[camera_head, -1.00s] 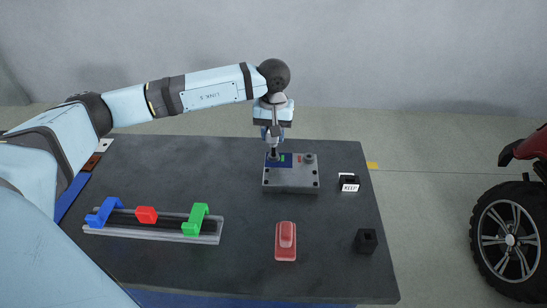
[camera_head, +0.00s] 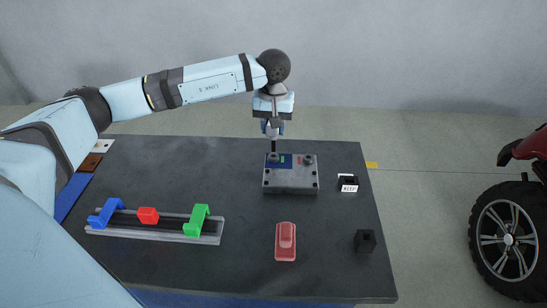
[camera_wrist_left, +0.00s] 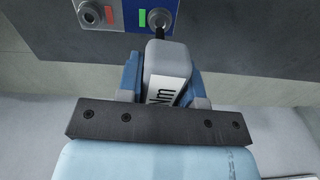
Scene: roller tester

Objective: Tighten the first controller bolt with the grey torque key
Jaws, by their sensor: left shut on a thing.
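My left gripper (camera_head: 272,131) is shut on the grey torque key (camera_wrist_left: 166,65), which has a white label with dark lettering. The key's dark shaft points down toward the controller box (camera_head: 290,181), a grey box on the table. In the left wrist view the shaft's tip is at a bolt (camera_wrist_left: 160,18) beside a green mark; I cannot tell whether it is seated in it. A second bolt (camera_wrist_left: 90,14) sits beside a red mark and also shows at the box's right in the head view (camera_head: 308,160). My right gripper is not in view.
A rail (camera_head: 155,227) with blue, red and green pieces lies at the table's left. The dark table (camera_head: 330,270) is otherwise mostly bare.

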